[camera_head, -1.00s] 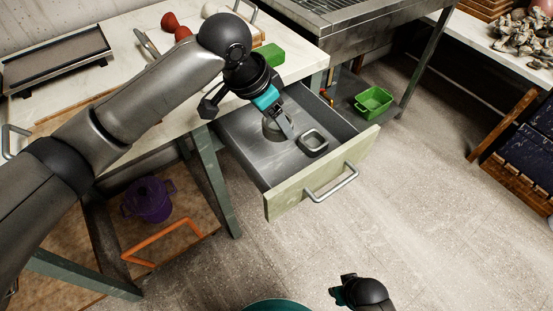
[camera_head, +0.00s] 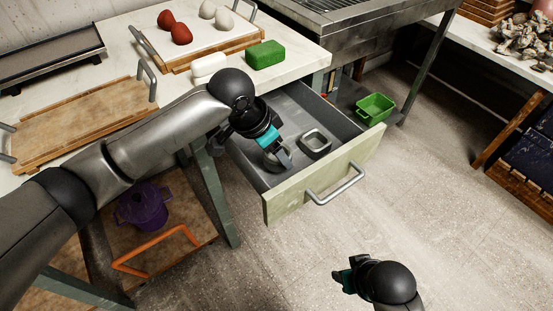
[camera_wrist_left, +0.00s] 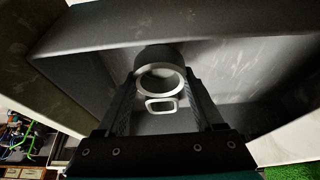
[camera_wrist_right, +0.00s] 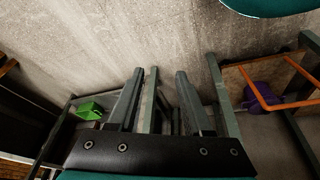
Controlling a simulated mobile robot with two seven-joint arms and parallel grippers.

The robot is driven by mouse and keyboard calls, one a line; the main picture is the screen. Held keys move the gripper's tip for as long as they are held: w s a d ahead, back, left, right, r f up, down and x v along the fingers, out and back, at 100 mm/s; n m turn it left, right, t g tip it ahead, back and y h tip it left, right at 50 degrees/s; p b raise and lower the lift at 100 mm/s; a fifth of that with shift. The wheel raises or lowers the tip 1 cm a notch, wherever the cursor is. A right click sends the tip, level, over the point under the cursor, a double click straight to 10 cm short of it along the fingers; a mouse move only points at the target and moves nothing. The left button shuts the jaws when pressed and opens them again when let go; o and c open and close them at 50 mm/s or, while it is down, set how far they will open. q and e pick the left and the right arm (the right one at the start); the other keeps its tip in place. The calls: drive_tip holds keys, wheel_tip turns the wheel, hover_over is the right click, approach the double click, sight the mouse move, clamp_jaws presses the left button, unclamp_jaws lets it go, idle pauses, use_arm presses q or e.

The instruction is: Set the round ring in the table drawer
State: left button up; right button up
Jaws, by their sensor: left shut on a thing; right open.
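The table drawer (camera_head: 321,185) is pulled open; its grey inside shows. My left gripper (camera_head: 281,154) reaches down into it, shut on the round grey ring (camera_head: 270,163). In the left wrist view the round ring (camera_wrist_left: 160,80) sits between the fingers, its opening facing the camera. Whether it touches the drawer floor I cannot tell. A squarish grey ring (camera_head: 316,143) lies on the drawer floor to its right, apart from it in the head view; it also shows in the left wrist view (camera_wrist_left: 162,106). My right gripper (camera_head: 345,281) is open and empty over the floor.
A purple pot (camera_head: 142,207) stands below. A green bin (camera_head: 375,108) is behind the drawer.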

use_arm(q)
drive_tip(key=shift+f+b, duration=0.35)
drive_tip(key=shift+f, duration=0.8)
use_arm(e)
wheel_tip(320, 180, up, 2)
drive_tip(key=shift+w+r, duration=0.15)
drive_tip(key=shift+r, duration=0.05)
use_arm(q)
drive_tip(key=shift+f, duration=0.1)
drive_tip(key=o, duration=1.5)
use_arm(e)
drive_tip(key=shift+f, duration=0.15)
